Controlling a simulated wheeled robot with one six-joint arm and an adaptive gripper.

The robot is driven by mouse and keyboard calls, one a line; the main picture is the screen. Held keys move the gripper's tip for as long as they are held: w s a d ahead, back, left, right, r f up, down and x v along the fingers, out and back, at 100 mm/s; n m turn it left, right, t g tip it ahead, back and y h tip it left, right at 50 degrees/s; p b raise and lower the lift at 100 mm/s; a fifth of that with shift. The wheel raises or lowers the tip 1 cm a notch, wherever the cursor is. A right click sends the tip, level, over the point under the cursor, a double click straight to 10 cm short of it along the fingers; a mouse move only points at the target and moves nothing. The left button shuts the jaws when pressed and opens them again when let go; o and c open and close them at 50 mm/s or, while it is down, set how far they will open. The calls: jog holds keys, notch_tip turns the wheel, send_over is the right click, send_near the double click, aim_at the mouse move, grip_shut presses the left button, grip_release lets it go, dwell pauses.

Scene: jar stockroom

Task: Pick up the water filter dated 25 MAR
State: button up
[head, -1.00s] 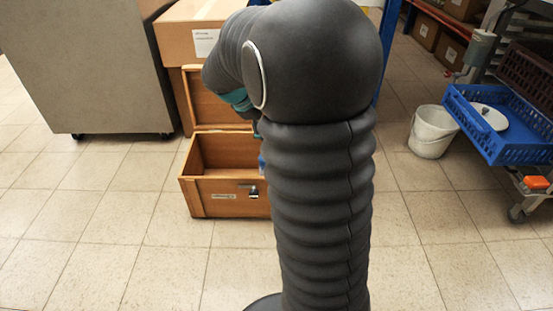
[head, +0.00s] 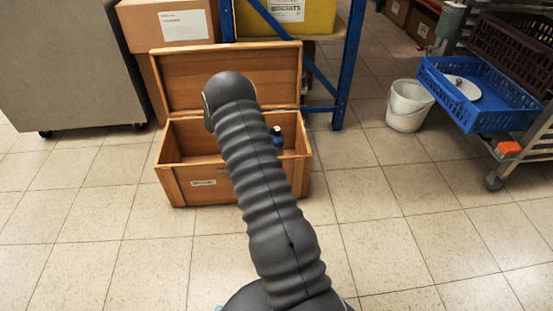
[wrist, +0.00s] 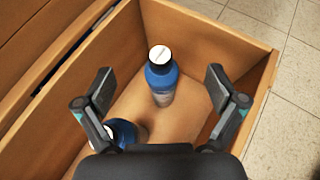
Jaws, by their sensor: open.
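An open wooden chest (head: 203,188) stands on the floor with its lid raised. In the wrist view two blue bottle-like things with white tops are inside the chest (wrist: 245,45). One blue bottle (wrist: 161,78) stands upright beyond my fingertips, between them in the picture. The other blue bottle (wrist: 122,132) is nearer, partly hidden by my left finger. No date is readable on either. My gripper (wrist: 160,85) is open and empty, pointing down over the chest. In the head view one blue bottle (head: 276,138) shows at the right inside; my arm hides part of the chest.
Cardboard boxes (head: 180,28) and a blue rack post (head: 348,65) stand behind the chest. A grey cabinet (head: 65,65) is at the left. A white bucket (head: 408,106) and a blue crate (head: 480,105) on a cart are at the right. The floor in front is clear.

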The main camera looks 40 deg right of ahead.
send_near(277, 140)
jog(key=w+d+f, duration=0.2)
jog(key=d+f, duration=0.1)
jog(key=d, duration=0.1)
jog(key=shift+f+b+x, duration=0.25)
jog(key=shift+b+x, duration=0.5)
jog(key=shift+x, duration=2.9)
jog(key=shift+w+a, duration=0.1)
jog(key=shift+r, duration=0.1)
grip_shut()
